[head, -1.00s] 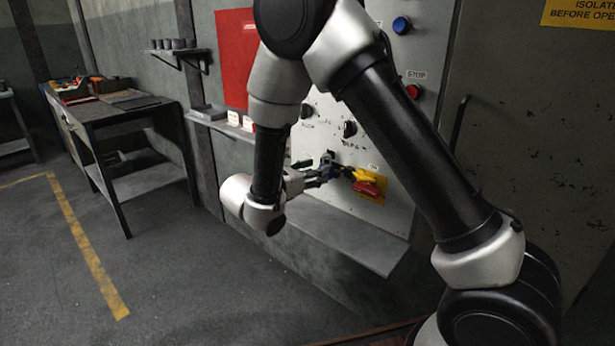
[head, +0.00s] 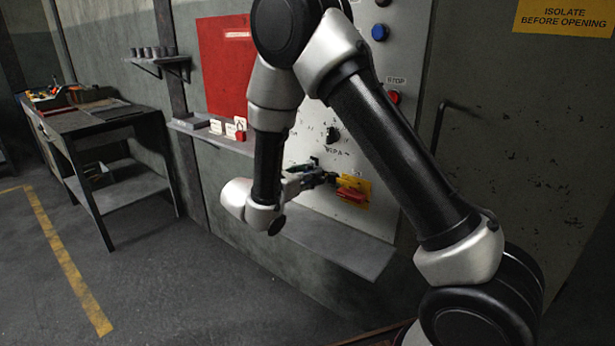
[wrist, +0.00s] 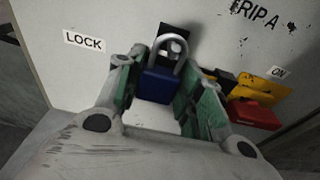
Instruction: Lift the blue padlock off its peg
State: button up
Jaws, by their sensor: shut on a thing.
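The blue padlock (wrist: 158,86) is in the middle of the wrist view, with its grey shackle looped around a metal peg (wrist: 174,47) on a black plate. My gripper (wrist: 160,77) has its green-padded fingers on both sides of the padlock body and is shut on it. The shackle is still around the peg. In the head view my gripper (head: 322,176) is at the lower part of the grey panel (head: 305,150); the padlock is too small and covered there to make out clearly.
A red and yellow rotary switch (head: 352,190) sits close to the right of my gripper. A ledge (head: 340,245) runs below the panel. A small shelf with tags (head: 238,130) is to the left, and a workbench (head: 95,125) stands farther left. The floor between is open.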

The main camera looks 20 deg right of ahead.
jog(key=shift+r, duration=0.2)
jog(key=shift+r, duration=0.35)
jog(key=shift+r, duration=0.15)
jog(key=shift+f+v, duration=0.2)
jog(key=shift+v, duration=1.15)
jog(key=shift+f+v, duration=0.2)
jog(key=shift+v, duration=1.15)
jog(key=f+v, duration=0.3)
jog(key=v, duration=1.7)
jog(key=shift+a, duration=0.15)
